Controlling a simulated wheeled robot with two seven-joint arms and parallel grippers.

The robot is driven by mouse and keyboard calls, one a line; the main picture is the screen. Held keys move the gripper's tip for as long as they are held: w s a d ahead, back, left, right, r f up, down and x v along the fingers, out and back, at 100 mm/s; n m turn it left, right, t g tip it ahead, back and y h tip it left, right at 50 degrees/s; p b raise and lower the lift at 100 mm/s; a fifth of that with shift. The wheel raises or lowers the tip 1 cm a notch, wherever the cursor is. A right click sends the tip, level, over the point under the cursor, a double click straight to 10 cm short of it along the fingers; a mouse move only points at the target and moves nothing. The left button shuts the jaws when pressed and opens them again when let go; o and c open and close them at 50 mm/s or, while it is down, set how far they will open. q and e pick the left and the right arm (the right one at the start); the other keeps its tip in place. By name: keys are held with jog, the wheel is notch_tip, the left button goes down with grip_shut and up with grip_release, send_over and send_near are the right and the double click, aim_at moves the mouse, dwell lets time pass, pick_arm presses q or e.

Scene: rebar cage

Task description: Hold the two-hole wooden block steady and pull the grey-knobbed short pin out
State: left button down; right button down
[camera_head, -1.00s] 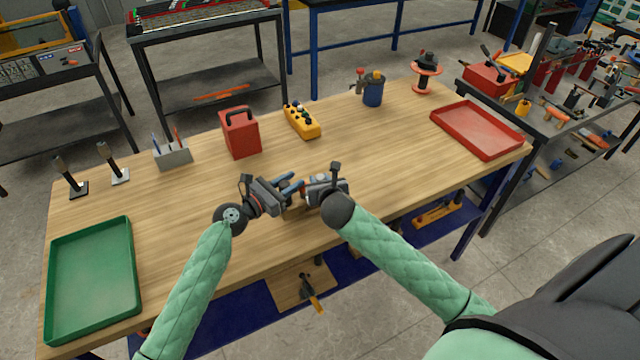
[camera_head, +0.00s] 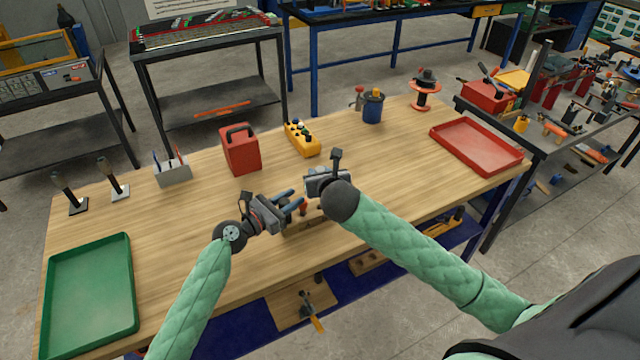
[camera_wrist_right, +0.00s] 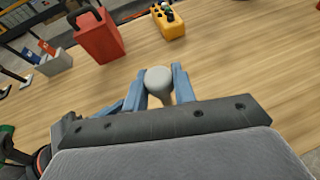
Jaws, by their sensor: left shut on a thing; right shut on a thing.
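My right gripper (camera_head: 312,182) is shut on the grey-knobbed pin. In the right wrist view its blue fingers (camera_wrist_right: 158,76) stand either side of the round grey knob (camera_wrist_right: 159,80); the pin's shaft is mostly hidden below the knob. My left gripper (camera_head: 296,199) is shut, low near the table's front edge, left of and below the right gripper in the head view. The wooden block (camera_head: 316,222) shows only partly as brown wood at the left gripper's fingers; its holes cannot be made out. A small reddish part (camera_head: 304,208) shows beside those fingers.
On the table stand a red box (camera_head: 240,150), a yellow holder (camera_head: 302,139), a blue cup (camera_head: 373,106) and a grey pen holder (camera_head: 172,172). A green tray (camera_head: 48,300) lies left, a red tray (camera_head: 438,127) right. The wood between is clear.

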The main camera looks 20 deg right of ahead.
pick_arm(q)
jog(key=shift+f, duration=0.1)
pick_arm(e)
jog(key=shift+r, duration=2.3)
pick_arm(q)
jog(key=c, duration=1)
grip_release()
jog(key=shift+a, duration=0.1)
jog(key=v, duration=1.1)
jog(key=shift+a, duration=0.4)
jog(key=shift+s, duration=0.15)
